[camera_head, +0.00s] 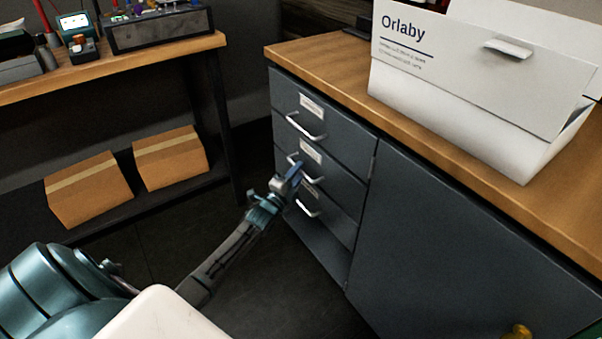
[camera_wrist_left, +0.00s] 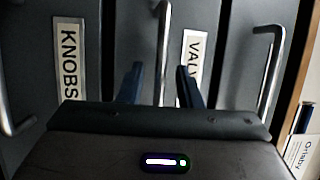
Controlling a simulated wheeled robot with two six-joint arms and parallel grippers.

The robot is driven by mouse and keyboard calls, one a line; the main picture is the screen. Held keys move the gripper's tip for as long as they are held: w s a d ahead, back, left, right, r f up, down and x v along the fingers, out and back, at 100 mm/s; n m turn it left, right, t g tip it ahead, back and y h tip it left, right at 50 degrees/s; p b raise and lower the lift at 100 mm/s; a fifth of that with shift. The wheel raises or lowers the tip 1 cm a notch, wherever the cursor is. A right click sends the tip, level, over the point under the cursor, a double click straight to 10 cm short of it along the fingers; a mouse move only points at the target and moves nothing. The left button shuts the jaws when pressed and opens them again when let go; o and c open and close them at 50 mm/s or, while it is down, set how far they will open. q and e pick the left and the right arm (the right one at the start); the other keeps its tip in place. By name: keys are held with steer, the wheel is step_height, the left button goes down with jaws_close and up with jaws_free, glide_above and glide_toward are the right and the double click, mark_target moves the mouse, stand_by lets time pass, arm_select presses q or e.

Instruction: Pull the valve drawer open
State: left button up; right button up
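The valve drawer (camera_head: 340,178) is the middle of the stacked grey drawers and looks closed. In the left wrist view its label (camera_wrist_left: 193,62) shows only "VALV", partly covered by a finger. Its metal handle (camera_head: 291,158) also shows in the left wrist view (camera_wrist_left: 161,45). My left gripper (camera_head: 291,175) is at the front of this drawer. In the left wrist view its two dark fingers (camera_wrist_left: 159,86) are apart, with the handle bar running between them. I cannot tell whether they touch it. My right gripper is not in view.
The top drawer's handle (camera_head: 306,126) and the KNOBS drawer's handle (camera_head: 307,207) are close above and below. A white Orlaby box (camera_head: 455,110) stands on the wooden counter (camera_head: 335,62). Two cardboard boxes (camera_head: 170,158) sit on a low shelf at left. Floor between is clear.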

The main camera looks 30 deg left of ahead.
arm_select(q)
steer(key=shift+w+r, duration=0.15)
steer(key=shift+w, duration=0.65)
steer(key=shift+c, duration=0.4)
jaws_close()
